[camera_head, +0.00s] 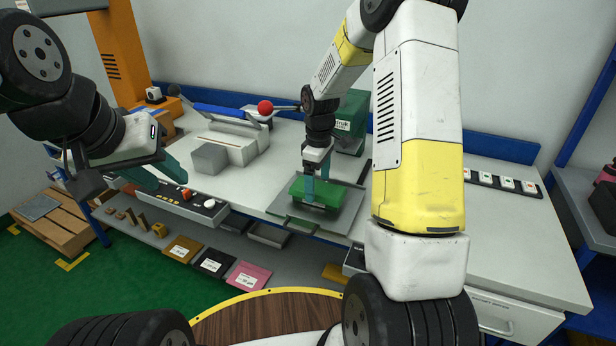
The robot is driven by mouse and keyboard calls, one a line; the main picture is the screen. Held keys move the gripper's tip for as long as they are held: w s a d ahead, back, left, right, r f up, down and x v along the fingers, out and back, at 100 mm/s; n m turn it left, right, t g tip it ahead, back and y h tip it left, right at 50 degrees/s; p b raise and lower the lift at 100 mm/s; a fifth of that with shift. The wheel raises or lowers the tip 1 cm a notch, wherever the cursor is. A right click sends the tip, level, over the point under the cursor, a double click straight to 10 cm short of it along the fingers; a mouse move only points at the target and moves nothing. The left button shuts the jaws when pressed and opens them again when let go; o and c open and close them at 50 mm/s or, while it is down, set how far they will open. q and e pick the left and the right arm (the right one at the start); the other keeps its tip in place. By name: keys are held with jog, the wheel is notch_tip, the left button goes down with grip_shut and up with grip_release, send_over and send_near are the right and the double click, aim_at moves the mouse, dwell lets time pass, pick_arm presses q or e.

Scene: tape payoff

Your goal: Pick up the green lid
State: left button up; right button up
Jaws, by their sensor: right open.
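The green lid (334,197) lies at the front middle of the workbench, over a grey tray (352,212). My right gripper (315,186) points straight down at the lid from above. Its teal fingers are apart, one reaching down the lid's near side and the other largely hidden behind it. I cannot tell whether they touch the lid. My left gripper (158,174) is open and empty, over the left front of the bench, well away from the lid.
A control panel (196,205) with knobs sits at the bench's front left. A grey block (209,158) and a pale machine (232,141) stand behind it. A green box-like machine (352,120) stands behind my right arm. The right benchtop is mostly clear.

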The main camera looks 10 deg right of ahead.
jog(key=shift+f, duration=0.4)
jog(key=c, duration=1.5)
jog(key=shift+o, duration=0.2)
jog(key=shift+r, duration=0.1)
